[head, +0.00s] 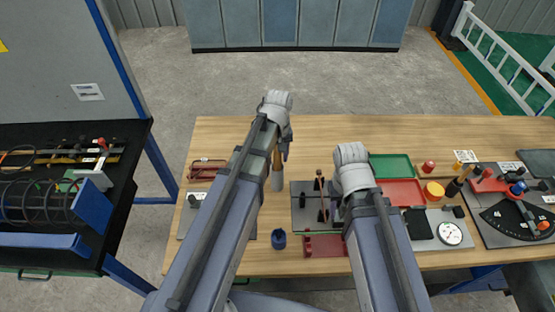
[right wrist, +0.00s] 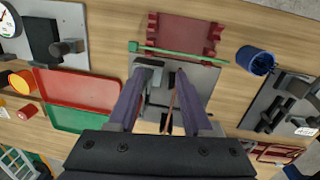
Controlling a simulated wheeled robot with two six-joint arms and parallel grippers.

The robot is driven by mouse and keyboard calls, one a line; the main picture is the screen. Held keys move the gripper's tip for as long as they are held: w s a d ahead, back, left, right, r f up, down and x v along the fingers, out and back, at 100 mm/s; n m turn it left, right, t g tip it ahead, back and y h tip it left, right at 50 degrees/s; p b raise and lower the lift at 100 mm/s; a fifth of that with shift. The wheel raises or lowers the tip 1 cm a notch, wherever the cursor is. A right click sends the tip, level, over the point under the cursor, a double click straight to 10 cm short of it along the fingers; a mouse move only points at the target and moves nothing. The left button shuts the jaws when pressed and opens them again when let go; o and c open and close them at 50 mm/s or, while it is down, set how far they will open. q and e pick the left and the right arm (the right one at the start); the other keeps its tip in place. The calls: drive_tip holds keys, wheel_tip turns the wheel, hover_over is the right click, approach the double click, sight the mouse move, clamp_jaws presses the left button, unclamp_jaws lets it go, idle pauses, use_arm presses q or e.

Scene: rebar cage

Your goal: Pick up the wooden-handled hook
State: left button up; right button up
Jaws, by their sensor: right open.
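A thin brown rod (head: 321,188), which looks like the wooden-handled hook, is at the grey plate (head: 300,214) in the middle of the bench. It also shows in the right wrist view (right wrist: 170,106), between the fingers of my right gripper (right wrist: 165,75). The fingers are open and apart from it. Its far end is hidden by the gripper body.
A dark red rack (head: 326,246) with a green rod stands in front of the plate. A blue cup (head: 279,239) is to its left. Green (head: 391,166) and red (head: 402,191) trays lie to the right. The back of the bench (head: 400,130) is clear.

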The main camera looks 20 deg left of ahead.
use_arm(q)
clamp_jaws()
drive_tip(key=shift+r, duration=0.15)
idle(0.4)
